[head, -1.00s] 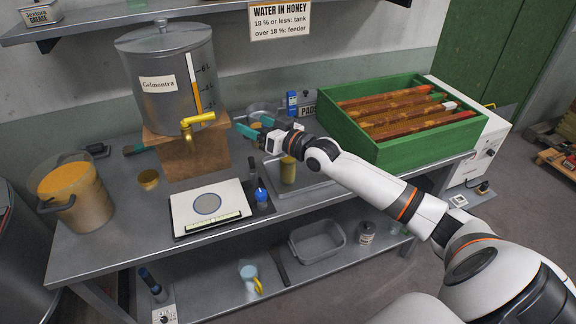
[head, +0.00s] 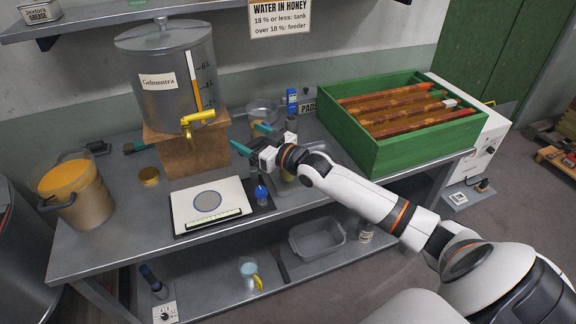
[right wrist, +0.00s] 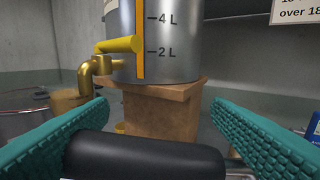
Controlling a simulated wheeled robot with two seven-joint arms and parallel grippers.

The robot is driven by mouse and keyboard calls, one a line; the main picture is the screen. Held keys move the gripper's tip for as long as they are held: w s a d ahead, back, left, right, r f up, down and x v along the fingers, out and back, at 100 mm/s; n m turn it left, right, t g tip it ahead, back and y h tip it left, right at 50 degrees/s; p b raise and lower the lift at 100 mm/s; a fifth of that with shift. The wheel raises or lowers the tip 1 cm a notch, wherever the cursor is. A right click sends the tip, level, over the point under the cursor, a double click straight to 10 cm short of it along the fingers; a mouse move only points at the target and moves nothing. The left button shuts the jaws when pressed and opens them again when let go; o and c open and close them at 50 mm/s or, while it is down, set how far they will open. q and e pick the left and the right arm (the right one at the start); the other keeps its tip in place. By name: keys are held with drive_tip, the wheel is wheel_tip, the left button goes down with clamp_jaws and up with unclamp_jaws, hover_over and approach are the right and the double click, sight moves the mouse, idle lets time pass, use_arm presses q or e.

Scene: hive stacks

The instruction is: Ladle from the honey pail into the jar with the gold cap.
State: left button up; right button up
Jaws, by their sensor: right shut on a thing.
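The honey pail (head: 84,205) stands at the left end of the steel table, open, with amber honey at its top. A small round gold-topped thing (head: 149,177) sits between the pail and the wooden block; I cannot tell whether it is the jar's cap. My right gripper (head: 250,138) is above the table, right of the block. In the right wrist view its teal fingers stand apart with a dark rounded handle (right wrist: 145,156) across between them, and it is shut on this. I cannot make out a ladle bowl. My left gripper is not in view.
A steel tank (head: 168,85) with a gold tap (head: 198,118) stands on the wooden block (head: 185,155). A white-topped scale (head: 208,204) lies in front. A green frame box (head: 400,145) fills the right. A shelf below holds a grey tub (head: 318,238) and a mug.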

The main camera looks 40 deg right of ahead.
drive_tip(key=shift+r, duration=0.1)
wheel_tip(320, 180, up, 5)
drive_tip(key=p, duration=0.4)
drive_tip(key=shift+p, duration=0.3)
idle(0.7)
